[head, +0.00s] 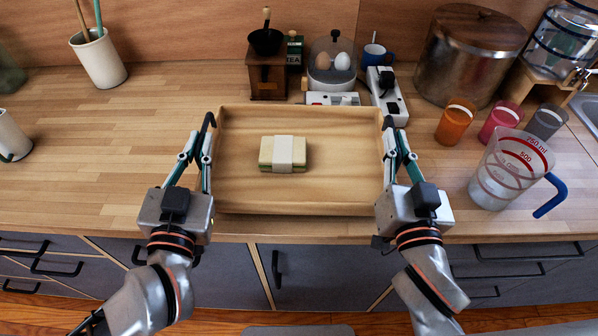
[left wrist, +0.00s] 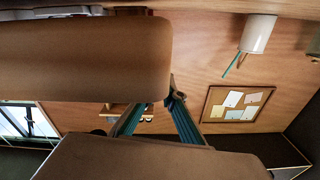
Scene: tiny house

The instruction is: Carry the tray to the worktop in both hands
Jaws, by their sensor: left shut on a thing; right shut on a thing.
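The light wooden tray (head: 345,190) is over the front part of the worktop (head: 130,190), near its front edge. I cannot tell whether it touches the surface. A sandwich-like block with a pale band (head: 284,153) lies in it, near the middle. My left gripper (head: 207,138) is shut on the tray's left side wall. My right gripper (head: 388,138) is shut on its right side wall. The left wrist view shows the tray's wall (left wrist: 85,60) close up at the left gripper's fingers (left wrist: 172,98).
Behind the tray stand a coffee grinder (head: 267,75), an egg cooker (head: 331,72) and a white power strip (head: 388,98). Orange (head: 455,125) and pink cups and a measuring jug (head: 508,170) stand to the right. The worktop left of the tray is mostly clear.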

